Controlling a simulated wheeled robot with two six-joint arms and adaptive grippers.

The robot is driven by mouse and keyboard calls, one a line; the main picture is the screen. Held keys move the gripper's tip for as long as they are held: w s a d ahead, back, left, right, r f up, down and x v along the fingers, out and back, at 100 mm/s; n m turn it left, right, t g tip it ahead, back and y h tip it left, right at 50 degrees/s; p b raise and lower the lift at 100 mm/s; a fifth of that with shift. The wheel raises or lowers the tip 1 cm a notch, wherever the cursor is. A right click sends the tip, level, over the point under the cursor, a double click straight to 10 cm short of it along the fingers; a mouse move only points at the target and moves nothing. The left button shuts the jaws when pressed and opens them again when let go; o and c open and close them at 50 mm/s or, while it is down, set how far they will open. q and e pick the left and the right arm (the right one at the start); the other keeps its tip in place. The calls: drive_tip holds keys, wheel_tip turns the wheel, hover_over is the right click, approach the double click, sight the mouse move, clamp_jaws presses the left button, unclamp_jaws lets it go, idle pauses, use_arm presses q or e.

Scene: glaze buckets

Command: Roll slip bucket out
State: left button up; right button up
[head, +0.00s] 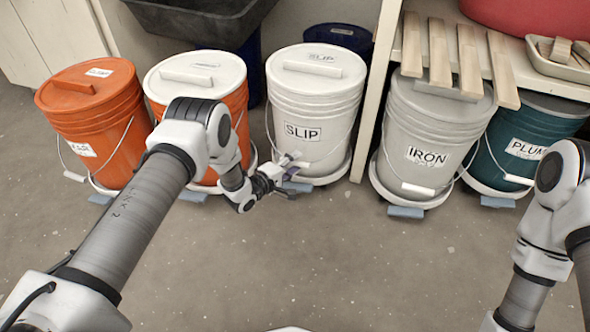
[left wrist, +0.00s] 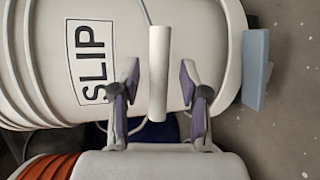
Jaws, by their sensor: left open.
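The white slip bucket (head: 318,105) stands upright on a low round white dolly (head: 330,176), its SLIP label facing me and its lid on. Its wire bail hangs down the front and carries a white grip (left wrist: 158,75). My left gripper (head: 291,170) is low at the bucket's front, by that grip. In the left wrist view the left gripper (left wrist: 160,98) is open, with purple-padded fingers on either side of the grip and a gap on each side. A blue-grey block (left wrist: 256,68) shows at the dolly's edge. My right gripper is outside the views.
Orange buckets (head: 100,125) stand to the left, one with a white lid. The iron bucket (head: 430,125) and teal plum bucket (head: 515,150) stand right, beyond a shelf post (head: 378,90). A dark tub (head: 205,15) is behind. The floor (head: 350,255) in front is clear.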

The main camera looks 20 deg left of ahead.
use_arm(q)
drive_tip(key=shift+w+d, duration=0.15)
drive_tip(key=shift+w, duration=0.25)
clamp_jaws()
drive_tip(key=shift+s, duration=0.15)
